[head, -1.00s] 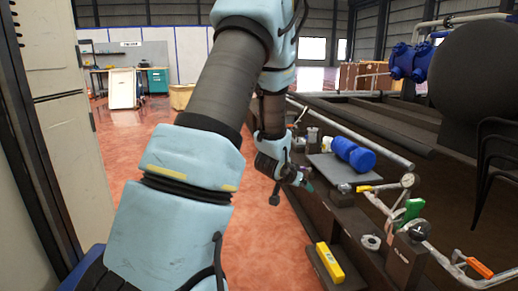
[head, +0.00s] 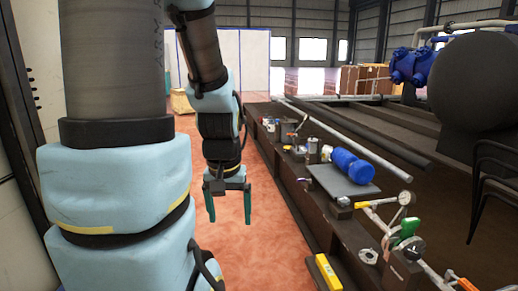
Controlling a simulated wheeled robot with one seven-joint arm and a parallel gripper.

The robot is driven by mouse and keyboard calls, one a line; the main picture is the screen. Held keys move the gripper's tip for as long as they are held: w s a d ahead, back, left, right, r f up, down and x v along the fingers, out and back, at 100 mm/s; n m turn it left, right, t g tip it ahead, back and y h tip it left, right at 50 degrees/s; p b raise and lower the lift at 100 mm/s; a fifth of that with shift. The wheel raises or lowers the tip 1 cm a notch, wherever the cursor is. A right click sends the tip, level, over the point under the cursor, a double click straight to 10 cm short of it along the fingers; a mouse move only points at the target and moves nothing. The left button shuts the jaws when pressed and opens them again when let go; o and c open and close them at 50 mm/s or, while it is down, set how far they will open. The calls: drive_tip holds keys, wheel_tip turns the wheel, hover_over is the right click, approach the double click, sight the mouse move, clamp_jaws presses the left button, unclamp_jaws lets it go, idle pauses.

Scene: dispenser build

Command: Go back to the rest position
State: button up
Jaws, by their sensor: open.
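My gripper (head: 229,206) hangs from my light blue arm, left of the long dark bench. Its two green fingers point down and stand apart, with nothing between them. It is over the red floor, clear of the bench edge. My arm covers much of the left half of the head view.
The dark bench (head: 318,215) carries a blue cylinder (head: 352,166) on a grey plate (head: 330,181), a yellow block (head: 327,271), a pressure gauge (head: 406,198) and a green-handled valve (head: 408,228). A grey cabinet (head: 28,90) stands close at left. Red floor (head: 250,262) lies open between.

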wheel_tip(320, 180, up, 21)
drive_tip(key=p, duration=1.9)
drive_tip(key=shift+c, duration=0.2)
